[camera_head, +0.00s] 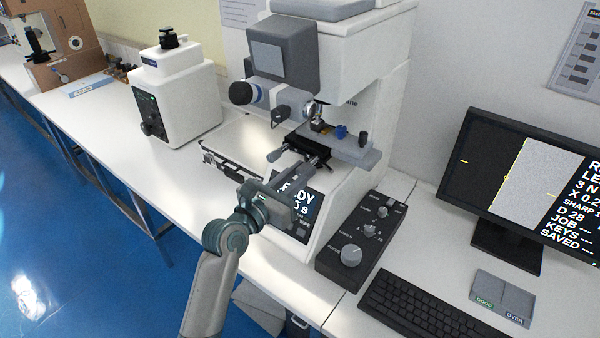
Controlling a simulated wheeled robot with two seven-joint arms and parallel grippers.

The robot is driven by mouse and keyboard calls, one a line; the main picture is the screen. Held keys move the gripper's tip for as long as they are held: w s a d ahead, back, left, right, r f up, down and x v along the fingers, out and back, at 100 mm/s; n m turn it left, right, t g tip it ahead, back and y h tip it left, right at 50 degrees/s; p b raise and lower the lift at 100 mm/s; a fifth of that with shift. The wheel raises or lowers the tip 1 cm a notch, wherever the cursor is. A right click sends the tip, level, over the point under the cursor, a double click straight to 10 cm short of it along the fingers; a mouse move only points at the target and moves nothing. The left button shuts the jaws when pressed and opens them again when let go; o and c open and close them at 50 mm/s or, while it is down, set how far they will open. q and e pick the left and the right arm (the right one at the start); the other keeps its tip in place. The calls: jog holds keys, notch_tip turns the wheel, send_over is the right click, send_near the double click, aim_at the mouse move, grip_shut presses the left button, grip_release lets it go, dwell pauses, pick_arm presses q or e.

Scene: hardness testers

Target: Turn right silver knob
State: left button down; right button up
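The white and grey hardness tester (378,100) stands in the middle of the bench. Two silver knobs stick out from the front of its black stage. The left silver knob (275,155) is free of my gripper. The right silver knob (312,161) points down toward my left gripper (288,186). My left arm comes up from the bottom, and its gripper is in front of the stage, at or very near the lower end of the right knob. Its fingers are small and partly hidden by the hand, so contact and opening are unclear. My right gripper is out of view.
A black control box (340,262) with a large silver dial stands right of the tester. A keyboard (415,312), a monitor (485,185) and grey pads (502,297) are further right. A smaller white tester (178,95) is at left.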

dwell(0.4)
pick_arm(q)
jog(key=shift+r+m+p, duration=0.15)
jog(key=shift+m+p, duration=0.9)
jog(key=shift+m, duration=0.25)
jog(key=m+p, duration=0.1)
jog(key=m, duration=0.2)
jog(key=shift+p, duration=0.35)
jog(key=m+p, duration=0.1)
jog(key=m, duration=0.8)
jog(key=shift+a+p, duration=0.1)
jog(key=shift+p, duration=0.3)
jog(key=m, duration=0.5)
jog(key=shift+m, duration=0.4)
jog(key=m, duration=0.4)
jog(key=shift+m, duration=0.3)
jog(key=m, duration=0.4)
jog(key=shift+m, duration=0.3)
jog(key=m, duration=0.4)
jog(key=shift+m, duration=0.3)
